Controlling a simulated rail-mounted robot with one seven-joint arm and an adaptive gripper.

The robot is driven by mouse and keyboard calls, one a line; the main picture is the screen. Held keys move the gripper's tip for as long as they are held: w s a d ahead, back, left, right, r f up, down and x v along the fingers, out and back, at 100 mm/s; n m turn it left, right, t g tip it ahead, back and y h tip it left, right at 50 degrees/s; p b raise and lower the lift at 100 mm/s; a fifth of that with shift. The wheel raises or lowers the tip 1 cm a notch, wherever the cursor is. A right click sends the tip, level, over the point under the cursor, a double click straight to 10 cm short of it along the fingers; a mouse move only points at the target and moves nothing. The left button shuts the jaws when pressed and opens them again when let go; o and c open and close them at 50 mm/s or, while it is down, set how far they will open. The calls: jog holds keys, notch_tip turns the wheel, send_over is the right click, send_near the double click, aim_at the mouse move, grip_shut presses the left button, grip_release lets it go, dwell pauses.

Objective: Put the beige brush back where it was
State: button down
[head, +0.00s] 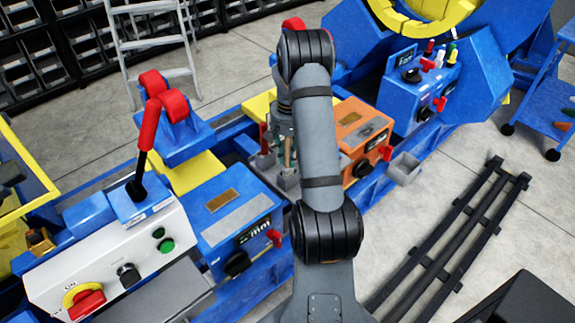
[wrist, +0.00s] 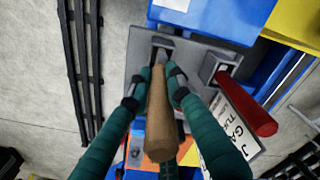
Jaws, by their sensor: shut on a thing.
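The beige brush (wrist: 163,120) is between the two teal fingers of my gripper (wrist: 158,82) in the wrist view, its long round handle pointing toward the camera. My gripper is shut on it. The brush's far end is hidden by the handle and fingertips. Just beyond it is a grey holder (wrist: 163,43) on a grey plate (wrist: 142,65); I cannot tell whether they touch. In the head view my gripper (head: 286,138) shows left of my arm, with the thin beige brush (head: 287,153) pointing down over a small grey holder (head: 288,180).
A red-handled tool (wrist: 250,108) stands in a neighbouring holder on the plate, close to my right-hand finger. An orange box (head: 360,130) and a blue control box (head: 235,220) flank the holders.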

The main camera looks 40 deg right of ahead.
aim_at(288, 163)
jog(key=shift+f, duration=1.6)
jog(key=shift+f, duration=0.2)
jog(key=c, duration=1.7)
grip_release()
jog(key=shift+o, duration=0.4)
jog(key=shift+r, duration=0.15)
notch_tip(288, 163, up, 12)
jog(key=shift+r+p, duration=0.1)
jog(key=shift+p, duration=0.45)
